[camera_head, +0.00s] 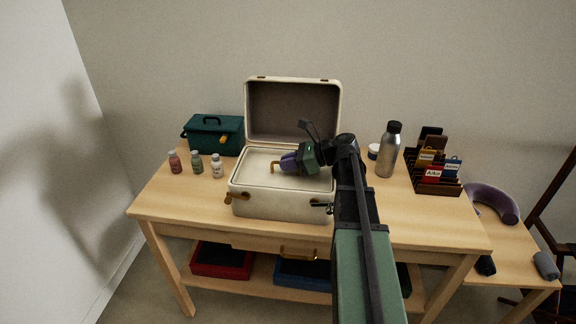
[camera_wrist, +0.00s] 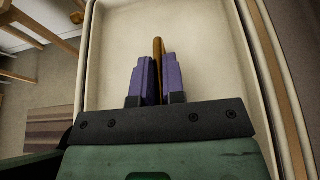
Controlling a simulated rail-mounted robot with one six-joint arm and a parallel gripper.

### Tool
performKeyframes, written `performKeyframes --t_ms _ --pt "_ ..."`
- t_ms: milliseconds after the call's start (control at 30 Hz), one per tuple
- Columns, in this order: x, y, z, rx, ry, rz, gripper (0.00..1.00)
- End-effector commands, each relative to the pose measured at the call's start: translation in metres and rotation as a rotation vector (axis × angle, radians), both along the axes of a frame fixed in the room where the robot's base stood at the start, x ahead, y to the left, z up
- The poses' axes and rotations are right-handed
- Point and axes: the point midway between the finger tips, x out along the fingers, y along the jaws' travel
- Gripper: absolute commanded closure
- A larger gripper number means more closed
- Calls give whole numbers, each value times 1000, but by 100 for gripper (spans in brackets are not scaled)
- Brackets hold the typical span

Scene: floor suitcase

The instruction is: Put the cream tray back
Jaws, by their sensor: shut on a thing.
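The cream suitcase (camera_head: 280,203) stands on the wooden table with its lid (camera_head: 292,108) raised at the back. The cream tray (camera_head: 254,168) lies at the level of the suitcase's opening; I cannot tell whether it rests fully inside. In the wrist view the tray (camera_wrist: 118,50) fills the middle, with its raised rims. My gripper (camera_head: 280,166) has purple fingers and is shut on the tray's brown handle (camera_wrist: 158,58). The fingers (camera_wrist: 158,75) stand on either side of this handle. My arm hides the right side of the tray and suitcase.
A green box (camera_head: 214,134) and several small bottles (camera_head: 197,163) stand left. A metal bottle (camera_head: 388,152), a white jar (camera_head: 373,152) and a dark rack (camera_head: 434,180) stand right. Red (camera_head: 222,262) and blue (camera_head: 300,275) trays lie below. The table's front left is clear.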

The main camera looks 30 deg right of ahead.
Motion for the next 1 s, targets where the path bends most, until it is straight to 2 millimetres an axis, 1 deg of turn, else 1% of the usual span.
performKeyframes --t_ms 33,267,300,433,667,767,833,867,967,1000 --pt "0 0 -4 0 0 0 100" --pt "0 0 -11 0 0 0 100" --pt "0 0 -9 0 0 0 84" --pt "0 0 -8 0 0 0 64" --pt "0 0 -8 0 0 0 64" --pt "0 0 -1 0 0 0 64" --pt "-1 -1 10 0 0 0 64" --pt "-4 -7 10 0 0 -2 64" --pt "-19 -26 21 0 1 -4 64" --pt "-25 -36 26 0 0 -4 64"
